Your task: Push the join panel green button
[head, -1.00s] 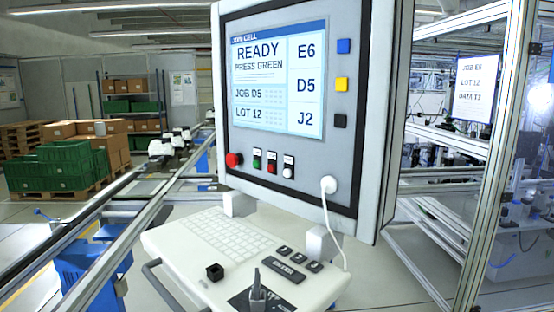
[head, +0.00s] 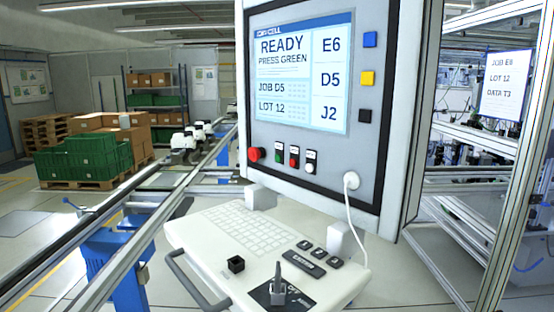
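The join panel (head: 394,100) stands upright in front of me, right of the middle of the head view. Its screen (head: 300,88) reads "READY" and "PRESS GREEN", with "JOB D5" and "LOT 12" below. The green button (head: 278,152) is small and sits below the screen, between a large red knob (head: 255,154) and a small red button (head: 294,159). A white button (head: 310,164) is farther right. Neither of my grippers shows.
A keyboard shelf (head: 190,245) juts out below the panel, with a switch lever (head: 278,284) and a handle (head: 190,285). A white cable (head: 362,215) hangs from the panel. Conveyor rails (head: 130,208) run along the left. A metal frame post (head: 520,160) stands at right. Green crates (head: 85,158) sit behind.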

